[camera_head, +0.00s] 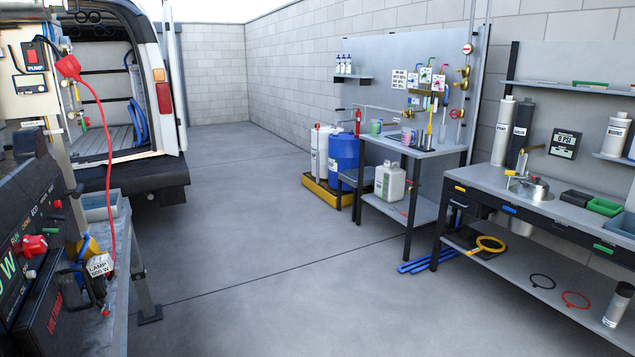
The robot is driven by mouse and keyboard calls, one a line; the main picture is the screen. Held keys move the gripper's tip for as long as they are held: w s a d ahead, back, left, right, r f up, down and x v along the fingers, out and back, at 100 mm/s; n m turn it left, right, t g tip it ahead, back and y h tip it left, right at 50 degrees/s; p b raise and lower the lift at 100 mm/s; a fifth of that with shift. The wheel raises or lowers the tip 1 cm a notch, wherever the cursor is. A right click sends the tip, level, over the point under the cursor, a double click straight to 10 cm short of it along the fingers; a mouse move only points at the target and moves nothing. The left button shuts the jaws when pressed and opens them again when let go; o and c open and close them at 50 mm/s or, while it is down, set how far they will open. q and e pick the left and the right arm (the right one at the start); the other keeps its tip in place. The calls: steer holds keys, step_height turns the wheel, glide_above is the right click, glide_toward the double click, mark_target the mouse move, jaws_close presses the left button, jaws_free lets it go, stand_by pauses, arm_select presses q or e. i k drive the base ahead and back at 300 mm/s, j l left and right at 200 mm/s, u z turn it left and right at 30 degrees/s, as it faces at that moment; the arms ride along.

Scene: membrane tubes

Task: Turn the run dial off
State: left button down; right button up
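A black panelled machine (45,200) stands at the left edge of the picture, cut off by the frame. A red dial (31,245) sits on its front, under small lettering that looks like "RUN" and is hard to read. Which position the dial points to cannot be told. Green display characters ending in "W" (8,287) show below it, partly cut off. A small grey knob (31,274) is below the dial. Neither of my grippers is in view.
A red cord (101,125) hangs from a plug at the pump switch box (33,55) towards a lamp tagged "600 W" (100,266) beside the machine. An open van (120,120) stands behind. Workbenches (475,178) line the right. The middle floor (250,240) is clear.

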mark_target(33, 246)
steer(key=u, duration=2.45)
steer(key=i+l+u, duration=0.1)
steer(key=l+u, duration=0.65)
steer(key=u, duration=0.15)
steer(key=l+u, duration=0.8)
steer(key=u, duration=0.15)
